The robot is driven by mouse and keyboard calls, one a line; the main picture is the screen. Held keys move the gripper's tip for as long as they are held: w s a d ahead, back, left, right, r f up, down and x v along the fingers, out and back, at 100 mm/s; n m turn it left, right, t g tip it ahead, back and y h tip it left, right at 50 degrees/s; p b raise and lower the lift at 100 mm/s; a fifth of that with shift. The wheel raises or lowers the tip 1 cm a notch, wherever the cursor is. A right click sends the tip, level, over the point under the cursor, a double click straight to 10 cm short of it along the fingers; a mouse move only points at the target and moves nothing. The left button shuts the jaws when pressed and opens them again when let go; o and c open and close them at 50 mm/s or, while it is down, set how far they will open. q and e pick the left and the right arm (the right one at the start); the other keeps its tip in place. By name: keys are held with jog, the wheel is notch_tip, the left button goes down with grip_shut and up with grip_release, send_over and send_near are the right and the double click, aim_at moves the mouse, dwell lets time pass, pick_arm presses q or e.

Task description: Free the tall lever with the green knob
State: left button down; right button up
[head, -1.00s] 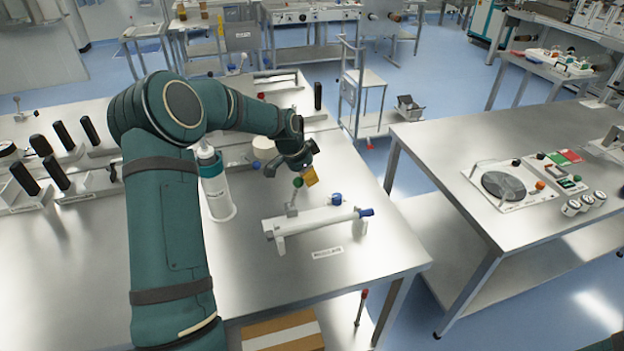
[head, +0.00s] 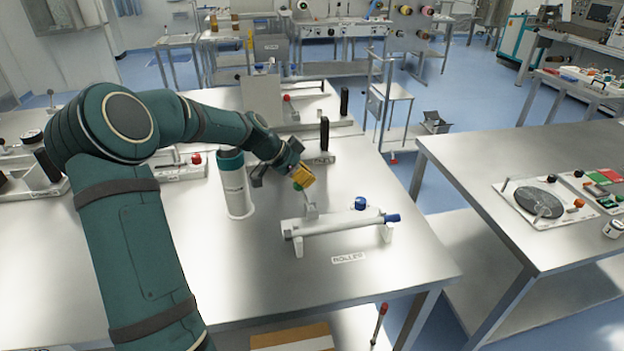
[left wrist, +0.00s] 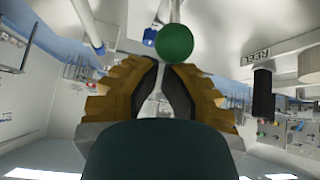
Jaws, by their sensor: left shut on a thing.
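The tall lever (head: 311,209) with its green knob (head: 298,187) stands on the white roller unit (head: 340,226), tilted a little to the left. My left gripper (head: 303,178) is at the knob, its yellow fingers shut on it and partly hiding it. In the left wrist view the green knob (left wrist: 174,43) shows right at the fingertips (left wrist: 168,68). Below the knob the lever is bare in the head view. A blue knob (head: 360,203) and a blue end piece (head: 393,218) are on the same unit. My right gripper is out of view.
A black upright handle (head: 324,135) stands behind the gripper. A label (head: 348,258) lies in front of the roller unit.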

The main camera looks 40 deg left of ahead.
pick_arm(q)
jog(key=shift+s+a, duration=0.2)
jog(key=shift+s, duration=0.05)
pick_arm(e)
jog(key=shift+f, duration=0.15)
dwell(0.3)
pick_arm(q)
jog(key=w+d+r, duration=0.2)
jog(key=w+r, duration=0.1)
jog(key=s+a+r+p, duration=0.1)
jog(key=s+a+r, duration=0.4)
jog(key=s, duration=0.1)
jog(key=shift+s+r, duration=0.15)
jog(key=shift+s, duration=0.1)
pick_arm(e)
jog(key=shift+w+a+r, duration=0.25)
jog(key=shift+w+r, duration=0.2)
jog(key=shift+r, duration=0.2)
